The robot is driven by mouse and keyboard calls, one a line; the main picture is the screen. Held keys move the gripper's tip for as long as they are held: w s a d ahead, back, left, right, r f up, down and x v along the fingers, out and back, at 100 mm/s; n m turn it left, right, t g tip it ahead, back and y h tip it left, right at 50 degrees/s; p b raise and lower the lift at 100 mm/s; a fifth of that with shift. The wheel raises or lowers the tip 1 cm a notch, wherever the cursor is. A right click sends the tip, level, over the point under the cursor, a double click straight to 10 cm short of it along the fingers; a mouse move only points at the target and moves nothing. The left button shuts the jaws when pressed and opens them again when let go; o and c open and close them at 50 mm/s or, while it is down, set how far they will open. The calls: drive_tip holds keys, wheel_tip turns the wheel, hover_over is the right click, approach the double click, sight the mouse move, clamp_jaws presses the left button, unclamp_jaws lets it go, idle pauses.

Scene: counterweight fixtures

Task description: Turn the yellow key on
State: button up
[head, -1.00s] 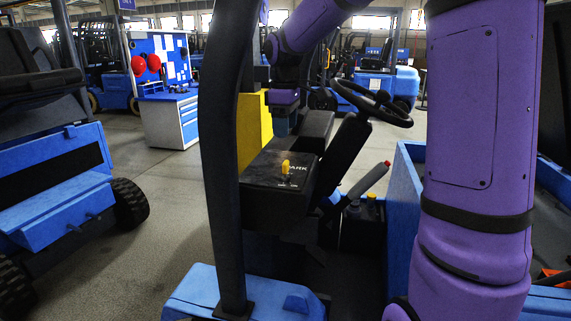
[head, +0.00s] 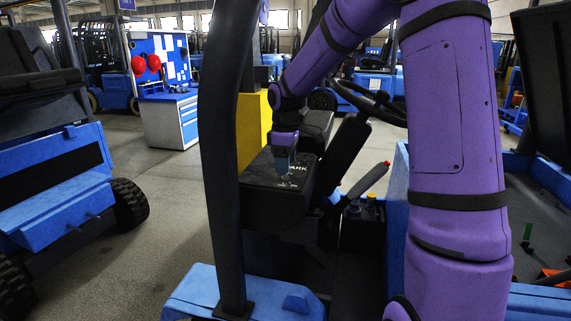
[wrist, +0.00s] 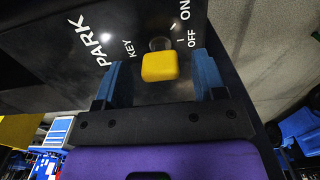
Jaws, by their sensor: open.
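The yellow key (wrist: 160,67) stands in its switch on a black panel (wrist: 60,62) in the wrist view. The panel bears the white words PARK, KEY, OFF and ON, with OFF and ON to the right of the key. My gripper (wrist: 158,82) is open, with one blue finger on each side of the key and a visible gap to each. In the head view my gripper (head: 285,172) is over the top of the black console (head: 262,208) and hides the key.
A black roof post (head: 222,170) stands left of the console. A steering wheel (head: 368,98) and a lever with a red tip (head: 372,178) are to its right. A yellow block (head: 250,135) is behind it.

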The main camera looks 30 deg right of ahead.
drive_tip(key=shift+f, duration=0.4)
drive_tip(key=shift+c, duration=0.5)
drive_tip(key=c, duration=0.8)
drive_tip(key=shift+m, duration=0.4)
drive_tip(key=m, duration=0.8)
